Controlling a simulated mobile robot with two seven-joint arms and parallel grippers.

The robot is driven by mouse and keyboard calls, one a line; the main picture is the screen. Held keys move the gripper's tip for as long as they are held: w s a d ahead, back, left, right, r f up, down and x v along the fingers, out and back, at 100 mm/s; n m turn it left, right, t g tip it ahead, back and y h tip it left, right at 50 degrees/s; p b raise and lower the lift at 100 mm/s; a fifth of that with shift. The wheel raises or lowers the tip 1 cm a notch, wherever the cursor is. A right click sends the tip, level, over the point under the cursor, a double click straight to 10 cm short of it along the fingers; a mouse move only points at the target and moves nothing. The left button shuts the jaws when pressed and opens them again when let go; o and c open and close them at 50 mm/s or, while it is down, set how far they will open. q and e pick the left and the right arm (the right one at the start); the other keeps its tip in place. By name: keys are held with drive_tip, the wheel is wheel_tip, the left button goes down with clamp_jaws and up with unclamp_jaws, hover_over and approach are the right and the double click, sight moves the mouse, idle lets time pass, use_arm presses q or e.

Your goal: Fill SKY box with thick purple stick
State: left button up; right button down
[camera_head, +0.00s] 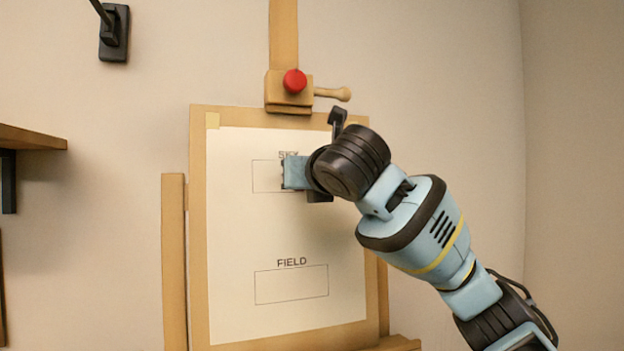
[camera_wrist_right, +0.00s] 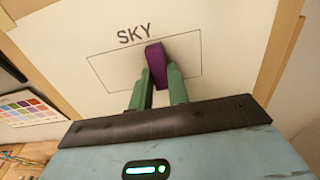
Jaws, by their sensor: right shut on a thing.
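The SKY box (camera_head: 266,177) is an empty outlined rectangle on the upper part of the white paper (camera_head: 235,235); my right gripper covers its right part in the head view. In the right wrist view the SKY box (camera_wrist_right: 110,70) shows with no visible colour inside. My right gripper (camera_wrist_right: 160,85) has green fingers shut on a thick purple stick (camera_wrist_right: 156,62). The stick's end points at the paper inside the box outline; I cannot tell whether it touches. In the head view the right gripper (camera_head: 290,172) is in front of the box and the stick is hidden. My left gripper is not in view.
The paper is on a wooden board (camera_head: 198,230) on an easel with a red knob (camera_head: 295,81) above. An empty FIELD box (camera_head: 291,285) lies lower on the paper. A colour chart (camera_wrist_right: 28,107) is at the left in the wrist view. A wooden shelf (camera_head: 30,138) is at the left.

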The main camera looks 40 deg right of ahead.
sight(269, 180)
drive_tip(key=shift+a, duration=0.25)
drive_tip(key=shift+w+a, duration=0.25)
drive_tip(key=shift+a, duration=0.35)
drive_tip(key=shift+w+a, duration=0.25)
drive_tip(key=shift+a, duration=0.35)
drive_tip(key=shift+w+a, duration=0.2)
drive_tip(key=shift+a, duration=0.45)
drive_tip(key=shift+w+a, duration=0.2)
drive_tip(key=shift+a, duration=0.45)
drive_tip(key=shift+a, duration=0.2)
drive_tip(key=shift+w+a, duration=0.2)
drive_tip(key=shift+a, duration=0.35)
drive_tip(key=shift+w+a, duration=0.2)
drive_tip(key=shift+a, duration=0.35)
drive_tip(key=shift+d, duration=0.15)
drive_tip(key=shift+s+d, duration=0.25)
drive_tip(key=shift+d, duration=0.35)
drive_tip(key=shift+s+d, duration=0.2)
drive_tip(key=shift+d, duration=0.4)
